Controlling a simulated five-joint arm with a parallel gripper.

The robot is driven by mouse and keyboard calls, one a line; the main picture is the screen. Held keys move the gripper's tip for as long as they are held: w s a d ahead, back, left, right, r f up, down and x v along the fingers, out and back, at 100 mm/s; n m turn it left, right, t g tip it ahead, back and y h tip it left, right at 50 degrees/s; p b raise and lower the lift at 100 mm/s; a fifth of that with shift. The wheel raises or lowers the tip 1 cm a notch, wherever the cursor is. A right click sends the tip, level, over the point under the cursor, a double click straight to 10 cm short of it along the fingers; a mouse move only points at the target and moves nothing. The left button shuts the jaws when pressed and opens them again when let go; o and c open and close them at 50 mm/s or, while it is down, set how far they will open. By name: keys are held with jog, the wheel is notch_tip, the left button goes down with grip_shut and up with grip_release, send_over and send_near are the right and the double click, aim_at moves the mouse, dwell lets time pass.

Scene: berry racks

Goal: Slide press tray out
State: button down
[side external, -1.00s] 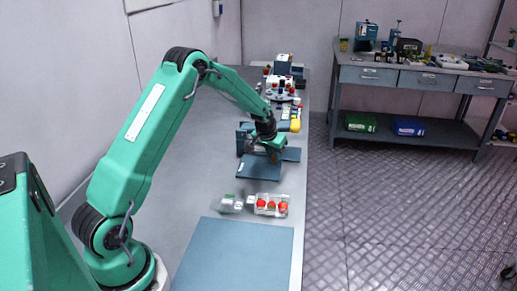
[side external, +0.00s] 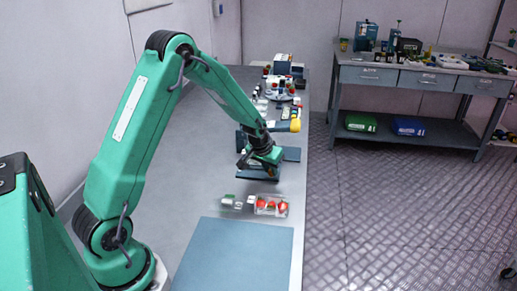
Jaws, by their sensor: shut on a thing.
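The blue press (side external: 241,140) stands on the bench near its right edge, partly hidden behind my arm. Its flat blue base shows to the right of the arm (side external: 292,154). The blue press tray (side external: 258,177) lies in front of the press, mostly covered by my gripper. My gripper (side external: 257,168) is shut on the tray at its near side. The fingertips are small and partly hidden, so the exact contact is not clear.
A clear punnet with red berries (side external: 271,206) and small pale items (side external: 238,203) sit just in front of the tray. A blue-grey mat (side external: 235,255) lies nearer. A yellow-ended object (side external: 295,125) and other gear stand behind the press.

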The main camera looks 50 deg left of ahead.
jog(key=shift+s+d, duration=0.1)
jog(key=shift+d, duration=0.2)
jog(key=c, duration=1.3)
grip_release()
jog(key=shift+a, duration=0.1)
jog(key=shift+r, duration=0.1)
jog(key=shift+v, duration=3.8)
